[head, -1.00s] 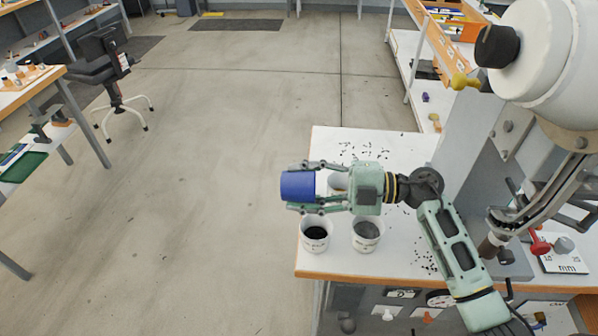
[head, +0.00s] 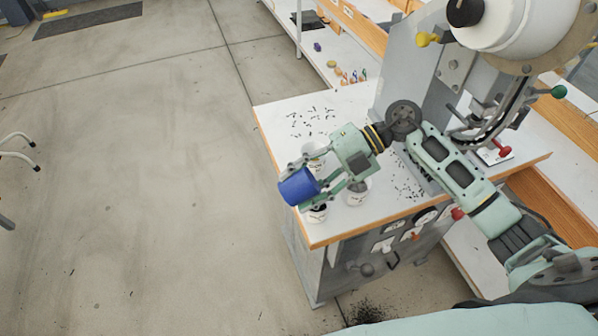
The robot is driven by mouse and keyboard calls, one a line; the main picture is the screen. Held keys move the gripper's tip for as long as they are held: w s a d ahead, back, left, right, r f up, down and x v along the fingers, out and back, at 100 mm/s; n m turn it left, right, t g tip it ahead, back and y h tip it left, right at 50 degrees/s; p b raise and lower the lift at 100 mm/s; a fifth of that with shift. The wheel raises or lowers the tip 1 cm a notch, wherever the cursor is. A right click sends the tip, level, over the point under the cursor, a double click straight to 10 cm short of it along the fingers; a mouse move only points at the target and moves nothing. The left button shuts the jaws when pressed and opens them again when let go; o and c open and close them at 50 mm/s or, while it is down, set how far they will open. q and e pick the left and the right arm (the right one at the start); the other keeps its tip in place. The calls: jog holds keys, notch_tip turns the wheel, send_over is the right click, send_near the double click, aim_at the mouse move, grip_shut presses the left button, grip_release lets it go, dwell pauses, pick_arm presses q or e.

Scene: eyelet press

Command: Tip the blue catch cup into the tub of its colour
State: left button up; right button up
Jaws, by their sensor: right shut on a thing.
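The blue catch cup (head: 298,187) is held in my right gripper (head: 307,180), which is shut on it. The cup lies tilted on its side, its closed-looking end toward the lower left, above the left edge of the white table. White tubs stand below and around it: one (head: 316,214) partly hidden under the cup, one (head: 357,193) to its right, and one (head: 314,150) behind the gripper. The tubs' colour marks are too small to tell. My left gripper is not in view.
The white table (head: 285,107) has a wooden edge and scattered small black bits. The press (head: 440,60) stands at its back right. A pile of dark bits (head: 366,312) lies on the floor in front.

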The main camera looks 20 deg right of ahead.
aim_at(298, 193)
jog(key=h+p, duration=0.1)
jog(key=a+h+p, duration=0.1)
jog(key=h+p, duration=0.2)
jog(key=shift+a+h+p, duration=0.3)
jog(key=h+p, duration=0.2)
jog(key=p, duration=0.1)
jog(key=f+h+p, duration=0.1)
jog(key=h, duration=0.1)
jog(key=shift+d+f, duration=0.1)
jog(key=shift+d, duration=0.2)
jog(key=shift+f+h+p, duration=0.25)
jog(key=shift+h+p, duration=0.3)
jog(key=shift+h, duration=0.15)
jog(key=shift+d+f+h, duration=0.1)
jog(key=shift+f+h, duration=0.35)
jog(key=shift+h, duration=0.45)
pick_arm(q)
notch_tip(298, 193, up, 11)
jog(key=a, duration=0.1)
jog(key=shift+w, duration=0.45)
pick_arm(e)
jog(key=shift+d+f+h, duration=0.15)
jog(key=shift+f+h, duration=0.05)
jog(key=shift+h, duration=0.2)
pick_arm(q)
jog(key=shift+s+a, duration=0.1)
